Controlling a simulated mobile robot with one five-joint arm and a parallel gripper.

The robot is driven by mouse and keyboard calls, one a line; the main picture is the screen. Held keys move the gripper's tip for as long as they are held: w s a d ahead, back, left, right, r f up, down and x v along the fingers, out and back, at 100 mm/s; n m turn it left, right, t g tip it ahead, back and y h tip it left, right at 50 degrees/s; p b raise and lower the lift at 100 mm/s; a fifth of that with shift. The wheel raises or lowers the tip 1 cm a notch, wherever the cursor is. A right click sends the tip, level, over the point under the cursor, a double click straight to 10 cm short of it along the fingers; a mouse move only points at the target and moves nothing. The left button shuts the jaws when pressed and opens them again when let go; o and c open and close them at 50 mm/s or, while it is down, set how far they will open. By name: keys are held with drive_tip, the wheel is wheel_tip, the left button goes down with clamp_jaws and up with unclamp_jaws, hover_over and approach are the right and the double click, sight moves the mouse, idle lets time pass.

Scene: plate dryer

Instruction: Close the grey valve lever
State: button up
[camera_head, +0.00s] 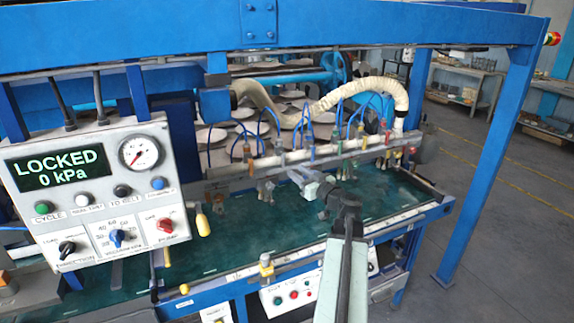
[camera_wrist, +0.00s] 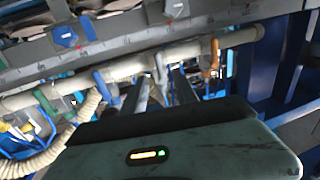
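The grey valve lever (camera_wrist: 160,70) is a small grey handle on the pale manifold pipe. In the wrist view it lies between a blue lever on the left and an orange lever on the right. My gripper (camera_wrist: 158,84) is open, with one dark finger to each side of the grey lever. I cannot tell whether either finger touches it. In the head view my gripper (camera_head: 293,176) reaches in from the right, just below the pipe. The grey valve (camera_head: 278,147) there is small and its lever angle is unclear.
A blue lever (camera_wrist: 108,86) and an orange lever (camera_wrist: 214,54) stand close beside my fingers. A corrugated hose (camera_wrist: 75,125) hangs at the left of the wrist view. A control panel (camera_head: 95,190) reads LOCKED, 0 kPa. The green bed (camera_head: 225,240) is mostly clear.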

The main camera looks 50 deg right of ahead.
sight(284, 163)
drive_tip(key=w+d, duration=0.1)
drive_tip(key=w, duration=0.6)
drive_tip(key=shift+d, duration=0.25)
clamp_jaws()
